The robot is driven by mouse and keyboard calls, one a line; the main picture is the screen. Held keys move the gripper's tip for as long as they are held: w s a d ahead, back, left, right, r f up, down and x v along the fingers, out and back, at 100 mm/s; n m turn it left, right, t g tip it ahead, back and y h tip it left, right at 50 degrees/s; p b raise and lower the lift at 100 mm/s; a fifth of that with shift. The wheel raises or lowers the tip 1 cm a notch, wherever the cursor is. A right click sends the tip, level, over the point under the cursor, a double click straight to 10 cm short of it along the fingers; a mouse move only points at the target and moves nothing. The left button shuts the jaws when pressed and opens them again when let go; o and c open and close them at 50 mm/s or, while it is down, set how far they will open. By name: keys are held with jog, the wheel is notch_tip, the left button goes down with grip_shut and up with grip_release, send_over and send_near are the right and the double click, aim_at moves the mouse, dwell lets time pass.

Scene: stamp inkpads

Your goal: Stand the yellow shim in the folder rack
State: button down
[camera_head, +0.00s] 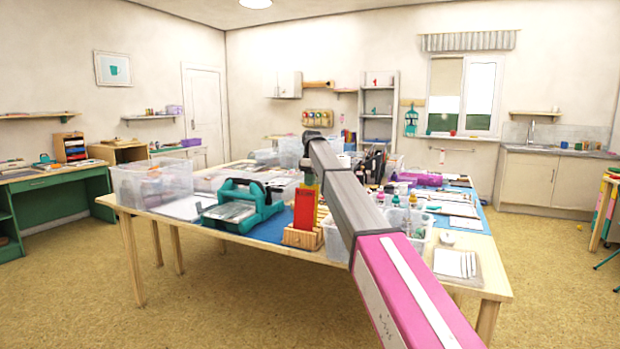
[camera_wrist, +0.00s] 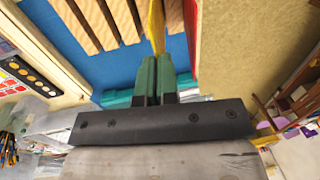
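The yellow shim (camera_wrist: 157,25) shows edge-on in the wrist view, clasped between the two green fingertips of my gripper (camera_wrist: 156,72). The wooden folder rack (camera_head: 301,238) stands on the blue mat. In the wrist view the rack's slats (camera_wrist: 97,22) run on both sides of the shim, which lines up with a gap between two of them. The shim's lower end is hidden, and I cannot tell how deep it sits.
The red piece (camera_head: 305,208) stands at the rack. A teal stamping press (camera_head: 243,205) is to its left, on the wooden table (camera_head: 190,228). A clear bin (camera_head: 152,184) stands further left. Clear tubs with bottles (camera_head: 408,222) stand close on the right.

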jog(key=shift+f, duration=0.1)
jog(key=c, duration=1.3)
grip_release()
jog(key=shift+w+d+r, duration=0.1)
jog(key=shift+w+r, duration=0.05)
jog(key=shift+r, duration=1.1)
jog(key=shift+w+r, duration=0.15)
jog(key=shift+r, duration=1.1)
jog(key=shift+r, duration=0.1)
